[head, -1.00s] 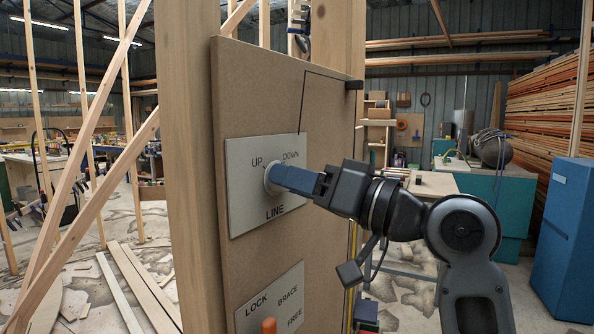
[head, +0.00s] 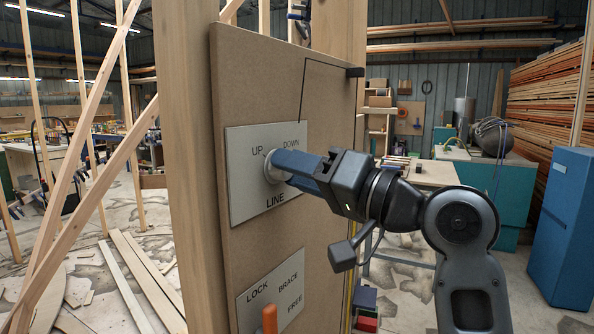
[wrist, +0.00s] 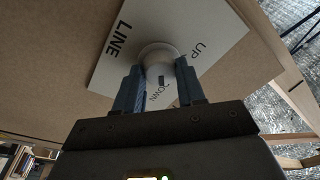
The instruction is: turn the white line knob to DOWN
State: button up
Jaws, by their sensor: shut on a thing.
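The white line knob (head: 269,167) sticks out of a pale plate (head: 245,195) marked UP, DOWN and LINE. It also shows in the wrist view (wrist: 157,55), as a round white knob between my fingers. My gripper (head: 283,167) is shut on the knob, with a blue finger on each side; the wrist view shows the gripper (wrist: 158,78) too. In the wrist view the DOWN label lies just in front of the gripper and UP lies to the right. A small dark mark shows near DOWN; I cannot tell whether it is the knob's pointer.
The plate is on an upright brown board (head: 330,120) fixed to a wooden post (head: 188,150). Below is a second plate (head: 268,296) marked LOCK, BRACE and FREE, with an orange handle (head: 270,319). A dark peg (head: 355,72) stands at the board's upper right edge.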

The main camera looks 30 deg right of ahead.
jog(key=o, duration=1.1)
jog(key=shift+c, duration=0.2)
jog(key=b+v, duration=0.2)
jog(key=v, duration=0.5)
jog(key=shift+s+d, duration=0.2)
jog(key=shift+s, duration=0.15)
jog(key=shift+f, duration=0.15)
jog(key=s+f+m+h, duration=0.2)
jog(key=s+f+h, duration=0.2)
jog(key=f, duration=0.8)
jog(key=s+f+m+h, duration=0.2)
jog(key=s+f+h, duration=0.25)
jog(key=f, duration=0.75)
jog(key=s+a+f+n+g, duration=0.1)
jog(key=s+f+n, duration=0.2)
jog(key=s, duration=0.9)
jog(key=s+a+f+n+g, duration=0.1)
jog(key=s+f+n, duration=0.3)
jog(key=s, duration=0.9)
jog(key=shift+s+a+f+n, duration=0.2)
jog(key=shift+a+f+n, duration=0.1)
jog(key=shift+a, duration=0.5)
